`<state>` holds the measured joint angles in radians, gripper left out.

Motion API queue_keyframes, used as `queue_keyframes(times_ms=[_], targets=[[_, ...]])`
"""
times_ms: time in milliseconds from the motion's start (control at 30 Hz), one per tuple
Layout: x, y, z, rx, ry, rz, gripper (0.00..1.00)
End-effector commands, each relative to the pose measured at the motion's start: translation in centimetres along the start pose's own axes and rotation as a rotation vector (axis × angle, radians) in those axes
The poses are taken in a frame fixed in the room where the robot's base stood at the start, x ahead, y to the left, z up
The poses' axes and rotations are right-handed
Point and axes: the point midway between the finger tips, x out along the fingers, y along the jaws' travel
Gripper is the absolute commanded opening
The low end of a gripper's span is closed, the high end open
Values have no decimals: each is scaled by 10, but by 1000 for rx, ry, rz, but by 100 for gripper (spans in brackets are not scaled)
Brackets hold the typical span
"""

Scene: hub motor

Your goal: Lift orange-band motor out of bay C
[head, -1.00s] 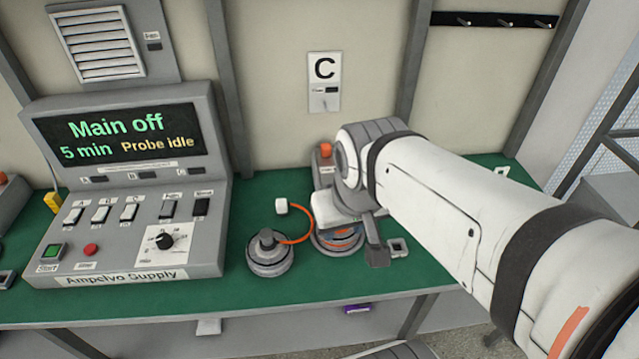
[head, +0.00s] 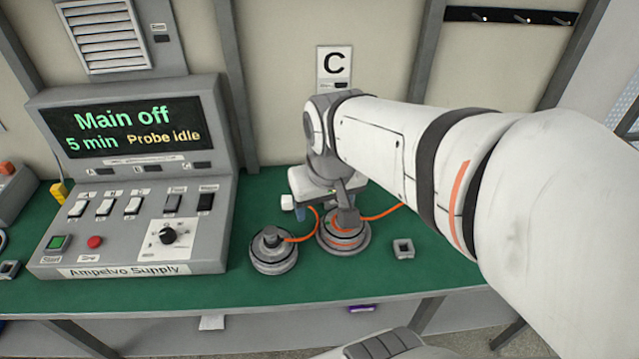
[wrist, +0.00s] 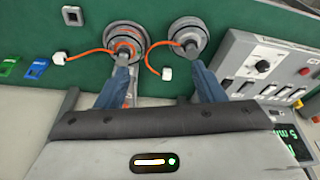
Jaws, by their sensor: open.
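The orange-band motor (head: 343,241) stands upright on the green bench below the sign C (head: 334,66). Its orange cable runs off to the right. It is at the upper left in the wrist view (wrist: 121,42). A second grey motor (head: 273,256) stands to its left, with an orange lead ending in a white plug (head: 288,202). My gripper (wrist: 160,71) is open and empty, with blue fingers spread wide. In the wrist view its left finger overlaps the near edge of the orange-band motor, and its right finger is below the second motor (wrist: 188,38). Contact cannot be told.
The Ampelvo Supply console (head: 130,200) stands at the left, reading "Main off". A small square grey fitting (head: 403,249) lies right of the orange-band motor. Blue (wrist: 35,65) and green tags show at the wrist view's left. The green bench (head: 440,270) is clear at the right front.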

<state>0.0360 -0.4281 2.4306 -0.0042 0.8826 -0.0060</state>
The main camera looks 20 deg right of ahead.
Motion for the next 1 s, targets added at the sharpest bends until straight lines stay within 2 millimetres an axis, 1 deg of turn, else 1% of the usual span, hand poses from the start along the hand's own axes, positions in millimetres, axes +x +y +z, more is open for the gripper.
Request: queue_keyframes(times_ms=[33,67,167,267,300,367,400,500,600,700,800,1000], targets=[[17,7,-12,21,-26,5,67],[24,12,-19,33,-39,8,69],[54,29,-44,74,-82,16,69],[88,48,-66,114,-123,22,69],[103,57,-74,130,-140,24,69],[125,70,-84,153,-162,26,69],[140,78,-89,167,-178,27,69],[174,98,-99,199,-210,27,69],[200,113,-105,223,-234,27,69],[218,123,-107,239,-249,27,69],[228,128,-108,247,-256,26,69],[248,128,-103,248,-259,26,69]])
